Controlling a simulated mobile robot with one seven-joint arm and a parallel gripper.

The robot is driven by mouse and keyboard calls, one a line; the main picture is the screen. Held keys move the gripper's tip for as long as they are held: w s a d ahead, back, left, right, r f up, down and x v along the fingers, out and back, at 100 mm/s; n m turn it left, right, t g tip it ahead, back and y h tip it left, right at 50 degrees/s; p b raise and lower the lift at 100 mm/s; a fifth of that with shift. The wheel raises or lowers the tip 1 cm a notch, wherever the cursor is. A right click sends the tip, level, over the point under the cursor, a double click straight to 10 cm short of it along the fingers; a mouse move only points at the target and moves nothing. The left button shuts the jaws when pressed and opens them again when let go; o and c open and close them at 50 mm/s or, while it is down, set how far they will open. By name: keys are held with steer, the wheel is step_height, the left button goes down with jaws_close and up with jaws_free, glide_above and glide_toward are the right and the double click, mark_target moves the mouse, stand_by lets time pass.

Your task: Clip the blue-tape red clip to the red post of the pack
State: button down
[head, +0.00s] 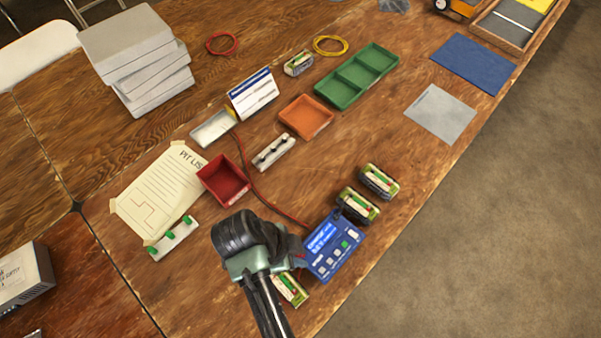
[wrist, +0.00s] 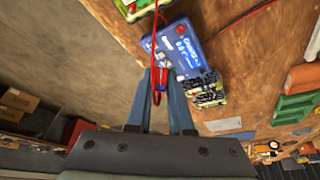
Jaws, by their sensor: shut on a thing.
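My gripper (wrist: 160,78) is shut on the blue-tape red clip (wrist: 158,86), which shows between the fingers in the wrist view with a red lead running up from it. In the head view my gripper and wrist hide the clip. The blue charger (head: 334,246) lies just right of my gripper; it also shows beyond the fingertips in the wrist view (wrist: 178,48). One battery pack (head: 291,289) lies below the charger, partly hidden by my arm. Two more packs (head: 358,206) (head: 379,182) lie above and right of the charger. I cannot make out which post is red.
A red tray (head: 224,180), an orange tray (head: 306,116) and a green tray (head: 357,77) stand farther up the table. A red lead (head: 262,198) crosses the wood towards the charger. The table's right edge (head: 400,235) is close to the packs.

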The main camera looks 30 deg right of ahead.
steer(key=s+a+m+g+y, duration=0.1)
steer(key=m, duration=0.2)
steer(key=s+a+f+m+g+p, duration=0.1)
steer(key=s+m, duration=0.1)
steer(key=m, duration=0.2)
steer(key=s+a+m+g+y, duration=0.1)
steer(key=m, duration=0.2)
steer(key=shift+s+a+f+m+y, duration=0.2)
steer(key=shift+s+a+m+y, duration=0.1)
steer(key=shift+m, duration=0.1)
steer(key=shift+d+f, duration=0.1)
steer(key=shift+f, duration=0.05)
steer(key=shift+f+b, duration=2.2)
steer(key=shift+f, duration=1.2)
steer(key=shift+f+p, duration=0.15)
steer(key=shift+p, duration=0.3)
steer(key=c, duration=0.7)
jaws_free()
steer(key=shift+c, duration=0.2)
